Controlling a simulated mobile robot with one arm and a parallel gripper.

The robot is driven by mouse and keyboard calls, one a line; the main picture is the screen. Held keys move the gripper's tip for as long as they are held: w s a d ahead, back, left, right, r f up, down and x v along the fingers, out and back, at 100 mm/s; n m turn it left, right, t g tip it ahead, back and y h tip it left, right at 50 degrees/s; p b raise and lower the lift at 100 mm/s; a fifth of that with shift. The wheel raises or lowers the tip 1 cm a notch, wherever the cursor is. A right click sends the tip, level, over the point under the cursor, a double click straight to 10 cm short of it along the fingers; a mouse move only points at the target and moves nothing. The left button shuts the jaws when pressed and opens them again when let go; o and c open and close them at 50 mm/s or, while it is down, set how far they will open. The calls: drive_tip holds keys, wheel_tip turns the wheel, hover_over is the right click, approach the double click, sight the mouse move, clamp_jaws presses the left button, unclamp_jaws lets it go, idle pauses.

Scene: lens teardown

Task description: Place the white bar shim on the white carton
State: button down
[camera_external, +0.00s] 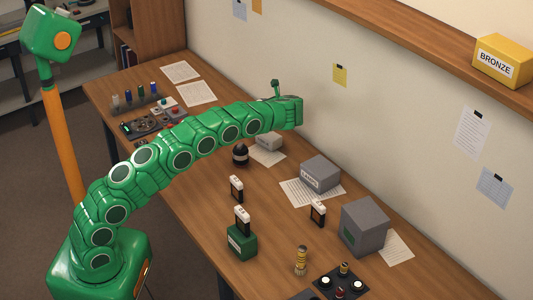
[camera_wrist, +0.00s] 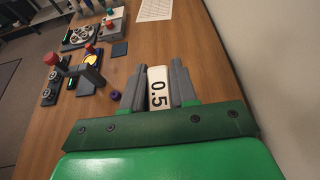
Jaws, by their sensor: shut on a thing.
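My gripper (camera_wrist: 160,82) is shut on a white bar shim (camera_wrist: 158,90) marked "0.5", which stands lengthwise between the two grey fingers. In the external view my gripper (camera_external: 291,112) is over the far part of the bench, near the wall; its fingers and the shim are hidden there. A small pale grey-white box (camera_external: 268,142), perhaps the white carton, sits on a paper sheet just below my arm in the external view. It is partly covered by the arm, and I cannot read a label on it. The carton does not show in the wrist view.
Two grey boxes, one labelled (camera_external: 320,174) and one larger (camera_external: 363,228), stand along the wall side. Black-and-white upright pieces (camera_external: 237,188), a green block (camera_external: 242,241) and a dark round jar (camera_external: 240,155) stand nearby. Switch panels (camera_wrist: 80,36) lie at left in the wrist view.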

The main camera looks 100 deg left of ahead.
drive_tip(key=shift+w+a+f, duration=0.25)
drive_tip(key=shift+a+f, duration=0.25)
drive_tip(key=shift+f, duration=0.2)
drive_tip(key=shift+w+a+f, duration=0.3)
drive_tip(key=shift+a+f, duration=0.15)
drive_tip(key=shift+f, duration=0.2)
drive_tip(key=shift+w+a+f, duration=0.25)
drive_tip(key=shift+a+f, duration=0.25)
drive_tip(key=shift+f, duration=0.2)
drive_tip(key=shift+w+a+f, duration=0.1)
drive_tip(key=shift+a+f, duration=0.1)
drive_tip(key=shift+f, duration=1.5)
drive_tip(key=shift+f, duration=0.15)
drive_tip(key=c, duration=0.9)
unclamp_jaws()
